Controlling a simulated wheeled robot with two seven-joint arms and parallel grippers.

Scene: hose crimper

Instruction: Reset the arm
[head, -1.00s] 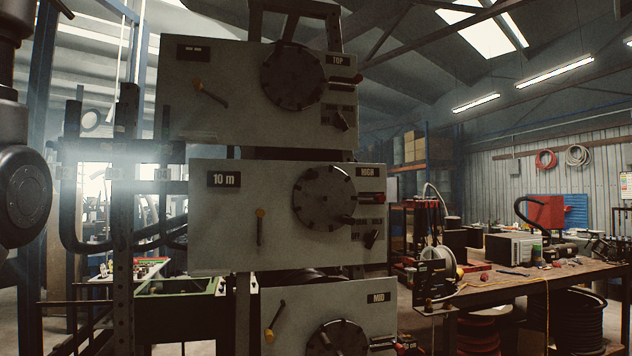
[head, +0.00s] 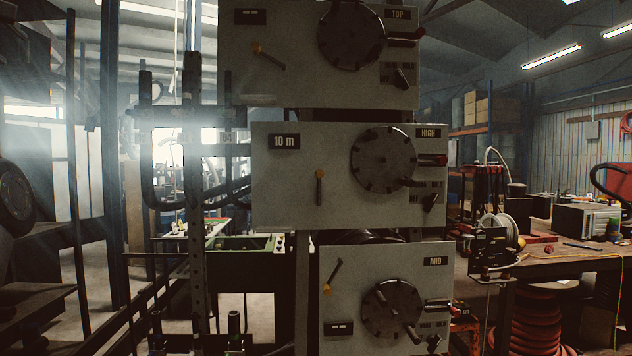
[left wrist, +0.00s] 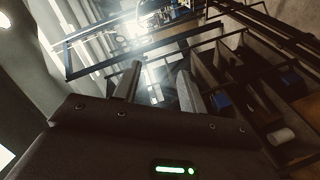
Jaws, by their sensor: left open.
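My left gripper (left wrist: 160,72) shows in the left wrist view. Its two grey fingers stand apart with nothing between them, so it is open and empty. Behind the fingers are metal frames and bright light. My right arm and gripper are not in view.
A stack of grey panels stands ahead: top (head: 300,70), high with "10 m" (head: 320,205), and mid (head: 350,270). A dark rack (head: 196,230) stands left of it. A workbench (head: 560,265) is at right. Bins (left wrist: 260,110) show at right in the wrist view.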

